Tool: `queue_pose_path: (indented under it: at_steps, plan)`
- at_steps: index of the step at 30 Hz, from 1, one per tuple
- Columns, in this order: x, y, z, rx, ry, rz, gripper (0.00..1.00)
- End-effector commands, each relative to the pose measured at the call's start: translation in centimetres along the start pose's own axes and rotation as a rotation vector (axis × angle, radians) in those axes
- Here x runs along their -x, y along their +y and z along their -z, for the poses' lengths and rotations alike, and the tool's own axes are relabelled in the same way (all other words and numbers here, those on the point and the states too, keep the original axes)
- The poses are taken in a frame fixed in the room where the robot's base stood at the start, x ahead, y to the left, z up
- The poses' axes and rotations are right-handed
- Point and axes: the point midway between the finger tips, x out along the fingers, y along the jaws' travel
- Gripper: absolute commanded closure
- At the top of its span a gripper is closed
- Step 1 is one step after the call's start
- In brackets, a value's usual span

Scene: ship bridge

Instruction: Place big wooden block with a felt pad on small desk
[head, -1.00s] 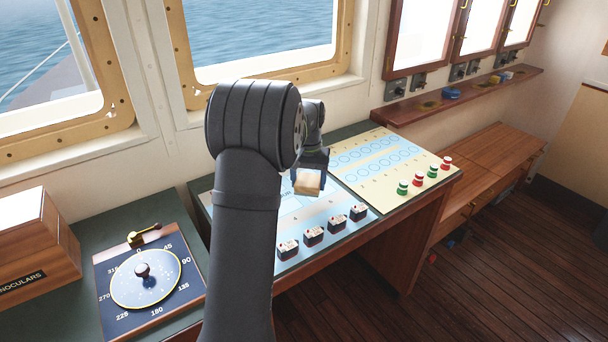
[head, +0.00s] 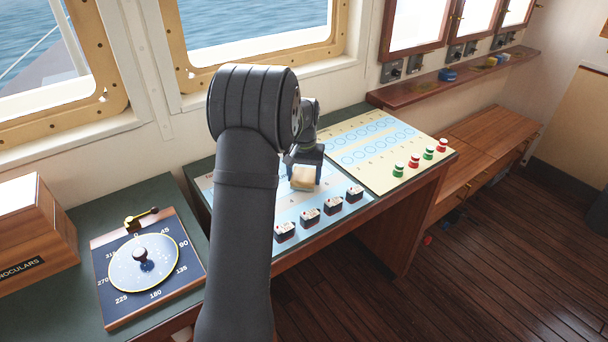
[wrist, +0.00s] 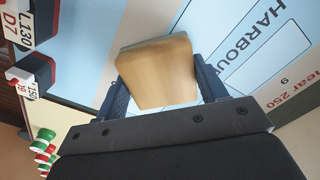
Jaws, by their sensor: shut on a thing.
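The big wooden block (head: 304,179) is pale wood. In the head view it is in my gripper (head: 305,172), over the blue chart on the desk top (head: 375,205). In the wrist view the block (wrist: 158,75) is between the two dark fingers, tilted in the picture, with its plain wooden face showing. My gripper is shut on the block. Whether the block touches the chart below is not clear.
Several small dark ship models (head: 309,216) stand along the chart's front edge. Red and green pieces (head: 414,160) stand on the cream chart (head: 375,145) to the right. A compass board (head: 147,262) and binoculars box (head: 30,240) are at left. A wall shelf (head: 455,78) is behind.

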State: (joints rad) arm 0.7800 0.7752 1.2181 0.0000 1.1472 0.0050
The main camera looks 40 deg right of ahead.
Motion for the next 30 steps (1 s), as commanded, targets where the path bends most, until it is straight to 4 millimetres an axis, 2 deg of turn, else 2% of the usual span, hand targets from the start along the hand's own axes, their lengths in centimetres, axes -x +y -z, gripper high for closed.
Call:
queue_pose_path:
  at_steps: [9, 10, 13, 14, 23, 26, 30]
  plan:
    - [-0.6, 0.0, 0.0, 0.000, 0.000, 0.000, 0.63]
    - [-0.6, 0.0, 0.0, 0.000, 0.000, 0.000, 0.31]
    - [-0.5, 0.0, 0.0, 0.000, 0.000, 0.000, 0.11]
    - [-0.5, 0.0, 0.0, 0.000, 0.000, 0.000, 0.09]
    - [-0.4, 0.0, 0.0, 0.000, 0.000, 0.000, 0.09]
    - [0.5, 0.0, 0.1, 0.000, 0.003, 0.000, 0.09]
    - [3.0, 0.0, 0.1, 0.000, 0.005, 0.000, 0.09]
